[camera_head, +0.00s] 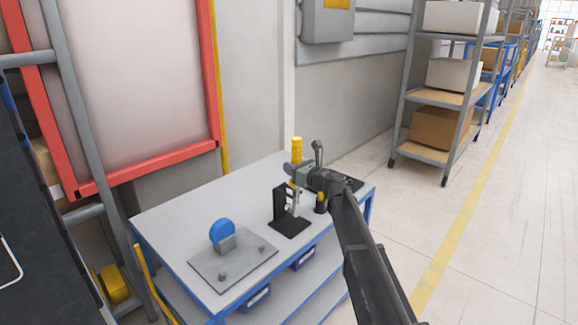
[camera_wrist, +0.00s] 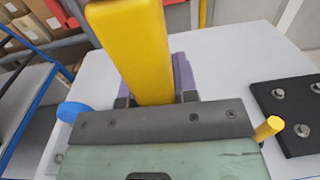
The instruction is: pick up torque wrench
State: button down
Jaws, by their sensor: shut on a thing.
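The torque wrench stands upright in my gripper (camera_head: 294,172), which is shut on it. Its yellow handle (camera_head: 297,146) rises above the jaws, and in the wrist view the handle (camera_wrist: 142,45) runs up between the purple fingers (camera_wrist: 182,75). A pale metal shaft (camera_head: 294,198) shows below the jaws, close in front of a black stand (camera_head: 279,206) on the workbench (camera_head: 180,215). I cannot tell whether the shaft's lower end touches the stand's base.
A grey plate with a blue disc (camera_head: 222,232) lies at the bench's left front. Another upright tool with a yellow part (camera_wrist: 268,128) stands just right of my gripper. A dark plate with bolts (camera_wrist: 285,105) lies further right. Shelving (camera_head: 445,96) stands beyond.

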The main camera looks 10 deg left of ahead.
jog(key=v, duration=1.6)
jog(key=c, duration=1.4)
grip_release()
grip_shut()
